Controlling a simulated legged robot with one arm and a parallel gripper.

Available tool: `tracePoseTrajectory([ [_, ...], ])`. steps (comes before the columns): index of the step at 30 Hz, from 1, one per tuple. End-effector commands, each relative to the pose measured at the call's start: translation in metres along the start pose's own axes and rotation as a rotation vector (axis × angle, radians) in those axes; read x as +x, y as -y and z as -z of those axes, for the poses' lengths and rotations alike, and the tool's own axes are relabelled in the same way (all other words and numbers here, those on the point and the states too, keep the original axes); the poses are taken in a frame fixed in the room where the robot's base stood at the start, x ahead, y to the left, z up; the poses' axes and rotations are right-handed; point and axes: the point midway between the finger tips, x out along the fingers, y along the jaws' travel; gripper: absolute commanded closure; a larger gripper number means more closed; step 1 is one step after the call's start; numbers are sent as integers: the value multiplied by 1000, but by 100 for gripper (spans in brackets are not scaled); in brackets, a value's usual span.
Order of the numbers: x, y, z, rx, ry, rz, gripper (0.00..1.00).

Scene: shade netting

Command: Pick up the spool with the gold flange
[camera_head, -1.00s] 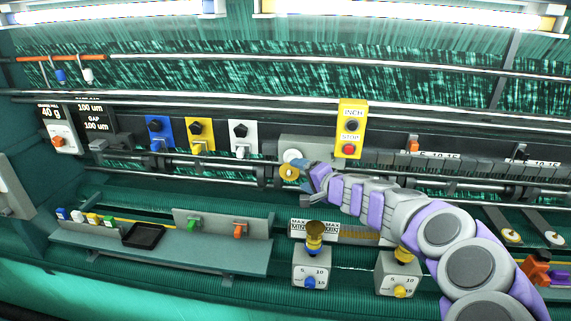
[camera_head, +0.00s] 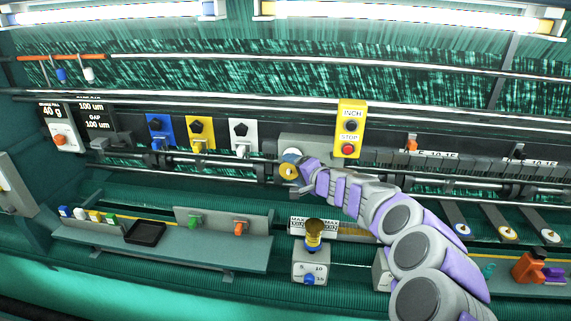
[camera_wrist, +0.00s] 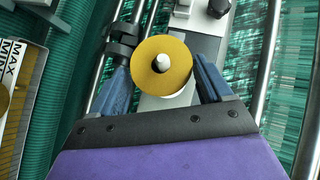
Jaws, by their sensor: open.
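The spool with the gold flange (camera_wrist: 178,83) faces the camera in the wrist view as a round gold disc with a pale peg end at its centre. In the head view it is a small gold disc (camera_head: 287,171) on the machine front, left of the yellow INCH/STOP box. My gripper (camera_wrist: 160,62) is open, with one blue finger on each side of the spool. Whether the fingers touch it I cannot tell. In the head view my gripper (camera_head: 299,178) is at the spool's right, its fingers partly hidden.
A yellow INCH/STOP box (camera_head: 350,128) stands just right of the spool. Blue, yellow and white knob plates (camera_head: 200,133) line the left. A dial box (camera_head: 311,268) with a gold-topped post stands below. Metal rails run across. A shelf with a black tray (camera_head: 145,232) is lower left.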

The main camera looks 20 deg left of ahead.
Motion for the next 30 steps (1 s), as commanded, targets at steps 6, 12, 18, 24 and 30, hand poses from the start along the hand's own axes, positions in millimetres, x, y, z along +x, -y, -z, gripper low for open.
tracePoseTrajectory([
  [6, 2, 0, -1, 0, -1, -1, 37],
  [12, 11, 1, -6, -4, 1, -8, 56],
  [18, 13, 1, -8, -6, 4, -9, 75],
  [24, 11, 0, -9, -5, 9, -9, 91],
  [30, 12, 0, -11, -6, 9, -9, 91],
])
